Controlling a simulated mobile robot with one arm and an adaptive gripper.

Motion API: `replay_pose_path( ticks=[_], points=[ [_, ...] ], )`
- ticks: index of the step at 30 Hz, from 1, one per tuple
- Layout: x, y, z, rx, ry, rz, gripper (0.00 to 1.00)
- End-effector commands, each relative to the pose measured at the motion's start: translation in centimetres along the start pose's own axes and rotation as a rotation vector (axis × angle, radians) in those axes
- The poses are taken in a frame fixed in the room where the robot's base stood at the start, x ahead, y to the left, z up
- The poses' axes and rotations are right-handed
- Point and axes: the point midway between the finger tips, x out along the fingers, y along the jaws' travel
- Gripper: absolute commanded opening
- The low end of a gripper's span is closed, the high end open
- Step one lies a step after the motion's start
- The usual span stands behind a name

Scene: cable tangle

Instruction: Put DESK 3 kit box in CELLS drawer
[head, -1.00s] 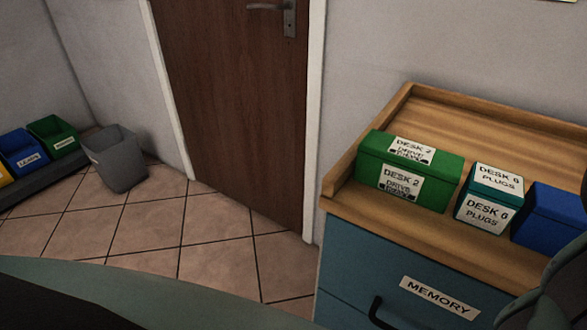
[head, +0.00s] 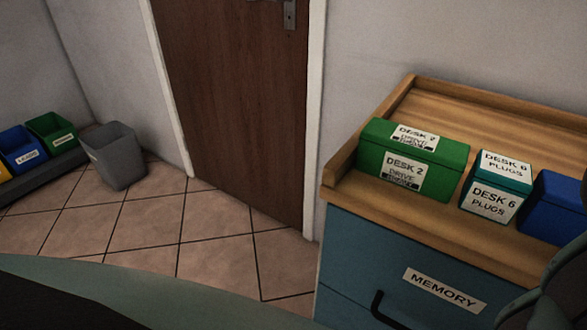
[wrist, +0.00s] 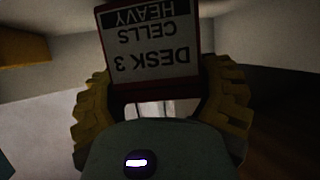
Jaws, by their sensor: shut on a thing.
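The DESK 3 kit box (wrist: 150,50) shows upside down in the wrist view, with a white label reading DESK 3, CELLS, HEAVY and a red edge around it. My gripper (wrist: 160,92) has its yellow ridged fingers on either side of the box and is shut on it. The box is not in the head view, and neither is my gripper. No drawer marked CELLS shows. The one drawer label in sight reads MEMORY, on a blue cabinet (head: 350,262) at the right of the head view; that drawer looks shut.
On the cabinet's wooden top stand a green DESK 2 box (head: 440,160), a teal DESK 6 PLUGS box (head: 515,187) and a blue box (head: 555,205). A brown door (head: 235,100) is behind. A grey bin (head: 118,160) and coloured bins (head: 52,133) stand left. Tiled floor between is clear.

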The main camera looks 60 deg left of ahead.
Motion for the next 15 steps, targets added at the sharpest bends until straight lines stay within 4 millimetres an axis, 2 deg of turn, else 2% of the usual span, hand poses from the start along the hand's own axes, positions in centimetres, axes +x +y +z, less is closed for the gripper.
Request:
replay_pose_path(
  ticks=[9,10,15],
  points=[
    [0.27,-0.04,0.48,-0.001,0.003,-0.001,0.26],
    [0.25,-0.03,0.43,-0.001,0.004,-0.001,0.74],
    [0.24,-0.01,0.43,0.0,0.003,0.0,0.92]
  ],
)
